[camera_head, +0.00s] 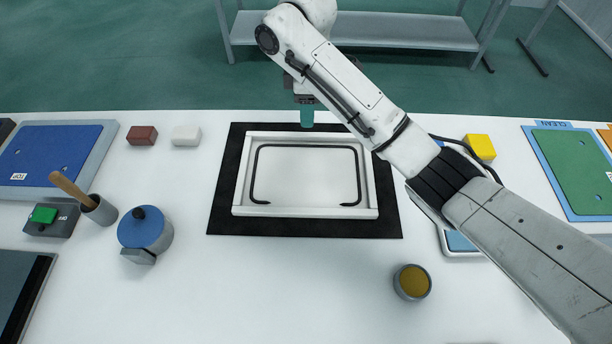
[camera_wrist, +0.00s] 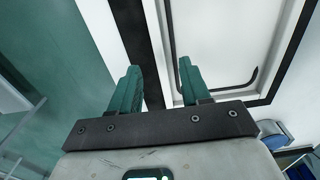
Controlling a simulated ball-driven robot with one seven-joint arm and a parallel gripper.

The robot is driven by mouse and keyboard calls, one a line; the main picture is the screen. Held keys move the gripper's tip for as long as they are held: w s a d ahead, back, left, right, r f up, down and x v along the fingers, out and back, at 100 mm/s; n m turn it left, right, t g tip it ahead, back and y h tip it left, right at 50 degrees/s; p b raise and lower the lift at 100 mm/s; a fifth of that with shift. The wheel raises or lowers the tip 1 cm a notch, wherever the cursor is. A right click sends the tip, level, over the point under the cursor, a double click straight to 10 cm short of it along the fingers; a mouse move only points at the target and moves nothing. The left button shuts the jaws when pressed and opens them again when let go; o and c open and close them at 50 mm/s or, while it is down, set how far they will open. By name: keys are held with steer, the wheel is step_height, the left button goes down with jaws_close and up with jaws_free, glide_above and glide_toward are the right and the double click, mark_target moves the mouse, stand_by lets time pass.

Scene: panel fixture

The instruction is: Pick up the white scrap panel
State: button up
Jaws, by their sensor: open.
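A white panel (camera_head: 305,175) with a black line running round most of its face lies in a white-framed fixture (camera_head: 305,212) on a black mat (camera_head: 225,222). No label on it is readable. The panel also shows in the wrist view (camera_wrist: 225,40), beyond the fingertips. My gripper (camera_head: 307,118) is at the far edge of the mat, beyond the fixture's far rail. In the wrist view my gripper (camera_wrist: 158,68) has two teal fingers apart with nothing between them. It is not touching the panel as far as I can see.
A blue lidded pot (camera_head: 146,231), a grey cup with a wooden handle (camera_head: 101,211) and a green-button box (camera_head: 50,218) stand left. Red (camera_head: 142,136) and white (camera_head: 186,136) blocks lie far left. A round tin (camera_head: 412,282) stands front right. The front middle is clear.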

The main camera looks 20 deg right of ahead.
mark_target(307, 134)
steer(key=shift+f+b, duration=0.7)
steer(key=shift+f, duration=0.8)
steer(key=shift+w+f+b, duration=0.2)
steer(key=shift+f+b, duration=0.1)
steer(key=shift+f, duration=2.05)
steer(key=shift+c, duration=0.2)
jaws_close()
steer(key=shift+r, duration=0.1)
